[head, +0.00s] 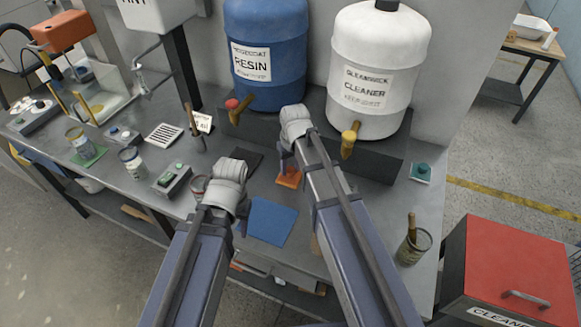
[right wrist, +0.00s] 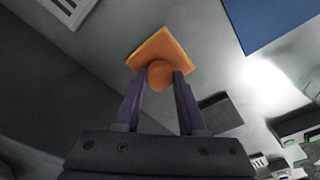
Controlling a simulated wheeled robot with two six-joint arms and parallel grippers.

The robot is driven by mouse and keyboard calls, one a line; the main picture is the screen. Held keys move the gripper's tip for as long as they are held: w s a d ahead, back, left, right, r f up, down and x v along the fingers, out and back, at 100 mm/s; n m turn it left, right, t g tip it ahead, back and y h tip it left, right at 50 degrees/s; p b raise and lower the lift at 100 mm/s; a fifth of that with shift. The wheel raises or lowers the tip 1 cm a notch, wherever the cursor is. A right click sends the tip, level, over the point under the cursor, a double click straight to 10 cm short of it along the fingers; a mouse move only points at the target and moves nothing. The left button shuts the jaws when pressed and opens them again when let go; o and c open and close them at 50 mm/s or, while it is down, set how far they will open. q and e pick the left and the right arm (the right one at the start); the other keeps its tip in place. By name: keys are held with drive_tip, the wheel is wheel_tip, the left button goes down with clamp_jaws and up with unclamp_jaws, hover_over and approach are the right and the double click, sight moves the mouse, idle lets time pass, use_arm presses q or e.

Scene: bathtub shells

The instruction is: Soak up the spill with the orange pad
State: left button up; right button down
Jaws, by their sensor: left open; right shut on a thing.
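The orange pad (head: 289,178) is a small square with a rounded orange knob. My right gripper (right wrist: 157,78) is shut on that knob, with the pad beyond the fingertips in the right wrist view (right wrist: 172,45). In the head view the pad is over the grey worktop, below the drums; I cannot tell whether it touches the surface. My left gripper (head: 241,212) is open, left of the blue sheet, its fingers partly hidden by its own wrist. I cannot make out a clear spill.
A blue sheet (head: 267,222) and a dark mat (head: 247,159) lie on the worktop (head: 330,185). The blue resin drum (head: 268,65) and white cleaner drum (head: 378,75) stand behind. Left are a green-buttoned box (head: 171,181) and cans (head: 131,162). A can with a brush (head: 413,247) stands right.

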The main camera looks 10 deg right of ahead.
wheel_tip(320, 180, up, 10)
drive_tip(key=p, duration=0.9)
drive_tip(key=shift+f, duration=0.15)
